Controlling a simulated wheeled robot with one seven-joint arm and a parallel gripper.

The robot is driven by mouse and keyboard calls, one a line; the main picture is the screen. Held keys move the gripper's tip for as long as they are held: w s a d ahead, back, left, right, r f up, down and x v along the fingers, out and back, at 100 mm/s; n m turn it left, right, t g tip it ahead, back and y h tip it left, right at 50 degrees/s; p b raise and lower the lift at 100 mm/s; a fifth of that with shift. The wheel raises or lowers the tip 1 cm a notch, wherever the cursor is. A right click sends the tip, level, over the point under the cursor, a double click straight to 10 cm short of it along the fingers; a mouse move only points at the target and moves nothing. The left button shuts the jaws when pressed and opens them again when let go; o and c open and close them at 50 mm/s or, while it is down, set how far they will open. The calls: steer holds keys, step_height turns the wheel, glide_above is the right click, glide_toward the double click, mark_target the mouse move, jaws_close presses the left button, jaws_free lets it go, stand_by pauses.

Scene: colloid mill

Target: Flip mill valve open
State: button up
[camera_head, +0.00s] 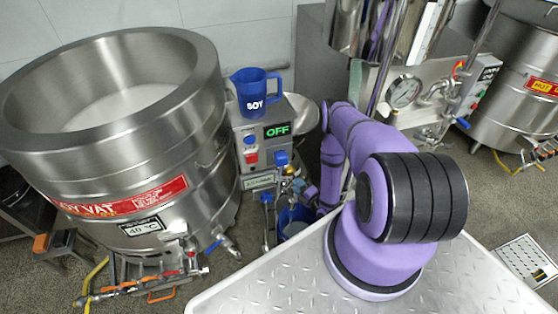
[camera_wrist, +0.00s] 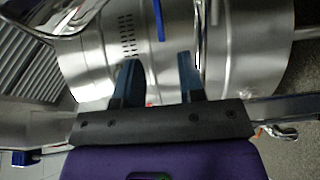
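The mill (camera_head: 262,150) stands left of my arm in the head view, a steel box with an OFF display. Small valve fittings (camera_head: 288,170) with a blue part sit on its lower right side. Which lever is the mill valve is hard to tell. In the wrist view, a long blue handle (camera_wrist: 158,20) shows against a steel cylinder, beyond my fingertips. My gripper (camera_wrist: 158,62) is open, its two dark blue fingers apart with nothing held between them. In the head view, my gripper is small and partly hidden by my purple arm, beside the mill's fittings.
A blue SOY jug (camera_head: 254,92) stands on the mill. A blue bucket (camera_head: 294,222) is on the floor below. A large steel vat (camera_head: 110,120) fills the left.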

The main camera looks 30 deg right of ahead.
mark_target(281, 169)
steer(key=w, duration=0.7)
steer(key=w+a, duration=0.1)
steer(key=w, duration=0.3)
steer(key=shift+w, duration=0.2)
steer(key=shift+c, duration=0.2)
jaws_close()
